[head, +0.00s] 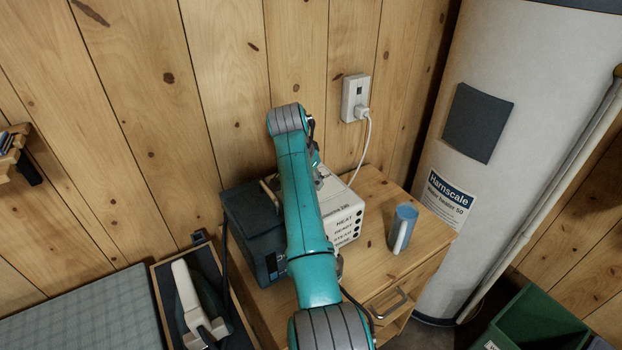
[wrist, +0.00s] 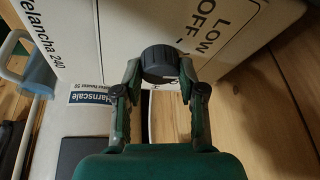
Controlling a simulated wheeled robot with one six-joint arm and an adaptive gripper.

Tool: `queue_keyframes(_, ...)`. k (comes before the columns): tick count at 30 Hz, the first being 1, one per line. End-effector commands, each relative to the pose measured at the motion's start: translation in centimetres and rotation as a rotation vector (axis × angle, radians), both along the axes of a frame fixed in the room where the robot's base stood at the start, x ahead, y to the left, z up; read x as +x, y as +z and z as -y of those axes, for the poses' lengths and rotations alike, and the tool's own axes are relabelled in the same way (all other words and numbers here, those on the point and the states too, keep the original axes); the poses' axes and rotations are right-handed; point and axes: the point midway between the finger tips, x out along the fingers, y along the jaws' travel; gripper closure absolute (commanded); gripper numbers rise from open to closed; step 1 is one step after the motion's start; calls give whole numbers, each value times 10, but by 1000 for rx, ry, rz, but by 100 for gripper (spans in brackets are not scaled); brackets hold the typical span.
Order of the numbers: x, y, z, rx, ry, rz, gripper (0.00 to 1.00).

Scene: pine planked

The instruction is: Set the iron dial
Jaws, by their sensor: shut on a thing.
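The iron's dial is a round black knob (wrist: 159,62) on a white face of the station, next to the printed words OFF and LOW. My gripper (wrist: 160,76) is shut on this knob, with one finger at each side. In the head view my teal arm hides the knob and most of my gripper. The white station (head: 346,212) stands on a wooden cabinet, with HEAT, READY and STEAM labels on its side. A white and dark iron (head: 190,291) rests in a dark tray at the lower left. The pointer mark on the knob cannot be made out.
A blue mug (head: 404,226) stands on the cabinet (head: 377,190), right of the station. A dark box (head: 247,222) stands left of it. A cord runs to the wall outlet (head: 354,97). A white water heater (head: 480,190) and green bin (head: 531,322) are at right.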

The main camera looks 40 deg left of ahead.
Motion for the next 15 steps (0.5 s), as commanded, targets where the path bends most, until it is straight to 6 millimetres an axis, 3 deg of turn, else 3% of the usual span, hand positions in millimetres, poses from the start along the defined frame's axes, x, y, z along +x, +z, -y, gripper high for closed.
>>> queue_keyframes(15, 0, 0, -2, -2, -411, -1, 95)
